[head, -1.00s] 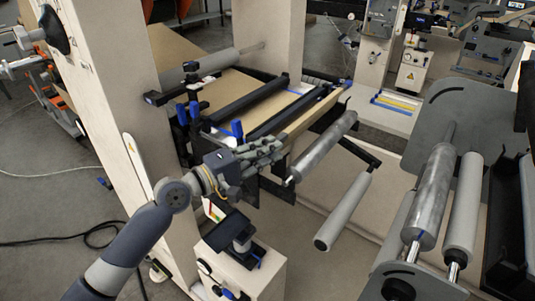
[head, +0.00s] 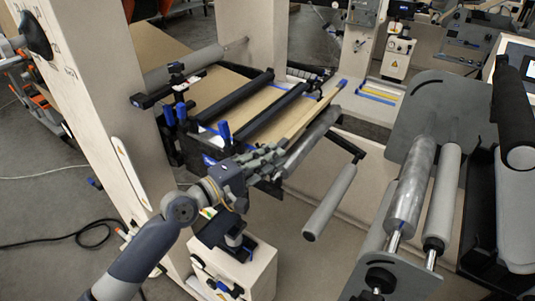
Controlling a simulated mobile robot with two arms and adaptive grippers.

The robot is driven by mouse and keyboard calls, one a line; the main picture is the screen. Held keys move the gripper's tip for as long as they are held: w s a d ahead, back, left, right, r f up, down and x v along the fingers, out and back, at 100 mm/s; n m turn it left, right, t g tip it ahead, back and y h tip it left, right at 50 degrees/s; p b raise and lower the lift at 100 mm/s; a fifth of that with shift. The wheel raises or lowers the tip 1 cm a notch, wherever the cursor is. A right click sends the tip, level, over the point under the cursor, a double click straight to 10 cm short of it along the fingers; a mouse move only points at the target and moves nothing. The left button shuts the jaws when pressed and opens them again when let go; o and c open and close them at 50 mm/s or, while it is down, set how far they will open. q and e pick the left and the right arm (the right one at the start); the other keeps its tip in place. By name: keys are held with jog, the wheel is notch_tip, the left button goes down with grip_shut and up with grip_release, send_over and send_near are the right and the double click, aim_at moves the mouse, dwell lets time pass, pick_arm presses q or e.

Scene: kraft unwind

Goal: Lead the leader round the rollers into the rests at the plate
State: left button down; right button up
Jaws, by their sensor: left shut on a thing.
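The brown kraft leader (head: 238,103) comes over the bench between two black bars and ends in a pale batten (head: 316,106) with a blue far tip. My left gripper (head: 272,157) is shut at the batten's near end, though its fingers hide the grip itself. A steel roller (head: 313,143) lies just beside and below the batten. A grey roller (head: 330,203) hangs lower to its right. Another steel roller (head: 412,185) and grey roller (head: 443,195) stand farther right by a grey side plate (head: 440,112). I cannot make out the rests. My right gripper is out of view.
Blue-handled clamps (head: 224,131) stand at the bench's near corner. A pale upright post (head: 90,90) rises left of my arm. A pale cabinet (head: 243,268) stands below my gripper. Open space lies between the hanging grey roller and the right-hand rollers.

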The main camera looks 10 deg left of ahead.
pick_arm(q)
jog(key=shift+s+d+p, duration=0.1)
jog(key=shift+d+p, duration=0.25)
jog(key=d, duration=0.1)
jog(key=s+d+p, duration=0.1)
jog(key=d, duration=0.1)
jog(key=d+f+p, duration=0.1)
jog(key=shift+s+d, duration=0.25)
jog(key=shift+s, duration=0.1)
notch_tip(320, 180, down, 22)
jog(key=b, duration=1.9)
jog(key=shift+b, duration=0.35)
